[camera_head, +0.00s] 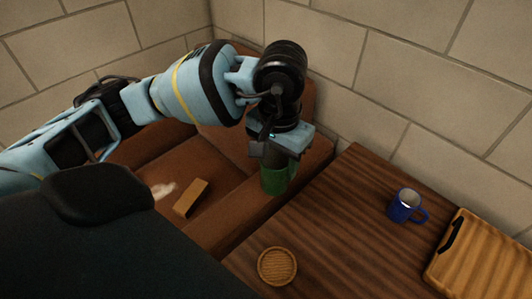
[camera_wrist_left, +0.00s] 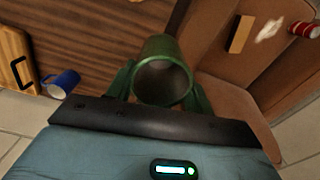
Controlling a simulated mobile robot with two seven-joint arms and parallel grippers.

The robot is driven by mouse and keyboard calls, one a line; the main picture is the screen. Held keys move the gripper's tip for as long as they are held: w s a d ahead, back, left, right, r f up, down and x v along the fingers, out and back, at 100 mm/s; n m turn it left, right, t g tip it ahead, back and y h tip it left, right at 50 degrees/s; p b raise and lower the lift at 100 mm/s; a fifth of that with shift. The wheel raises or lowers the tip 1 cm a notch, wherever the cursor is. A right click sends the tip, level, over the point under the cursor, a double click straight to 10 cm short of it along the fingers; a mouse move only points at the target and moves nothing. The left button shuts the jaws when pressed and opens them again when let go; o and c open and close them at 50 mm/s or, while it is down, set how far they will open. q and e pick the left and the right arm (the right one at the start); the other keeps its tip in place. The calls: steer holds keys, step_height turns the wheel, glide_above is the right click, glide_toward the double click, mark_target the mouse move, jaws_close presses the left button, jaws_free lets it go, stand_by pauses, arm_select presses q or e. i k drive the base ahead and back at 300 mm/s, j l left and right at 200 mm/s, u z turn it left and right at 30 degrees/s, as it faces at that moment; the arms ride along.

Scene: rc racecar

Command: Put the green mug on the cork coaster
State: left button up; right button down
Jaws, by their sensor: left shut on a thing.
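The green mug (camera_head: 275,181) hangs below my left gripper (camera_head: 277,150) in the head view, over the brown sofa just left of the table edge. In the left wrist view the green mug (camera_wrist_left: 163,48) sits between the two fingers of my left gripper (camera_wrist_left: 161,90), which is shut on it; its open mouth faces the camera. The round cork coaster (camera_head: 277,266) lies bare on the wooden table near its left front edge, apart from the mug. My right gripper is not in view.
A blue mug (camera_head: 405,205) stands on the wooden table (camera_head: 335,215), with a wooden board (camera_head: 485,262) with a black handle at right. A tan block (camera_head: 190,198) lies on the brown sofa (camera_head: 222,188). A red-and-white object (camera_wrist_left: 305,29) shows in the wrist view. The middle tabletop is clear.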

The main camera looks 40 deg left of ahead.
mark_target(283, 272)
steer(key=k+l+u, duration=0.15)
steer(key=u, duration=0.3)
steer(key=k+l+u, duration=0.15)
steer(key=u, duration=0.25)
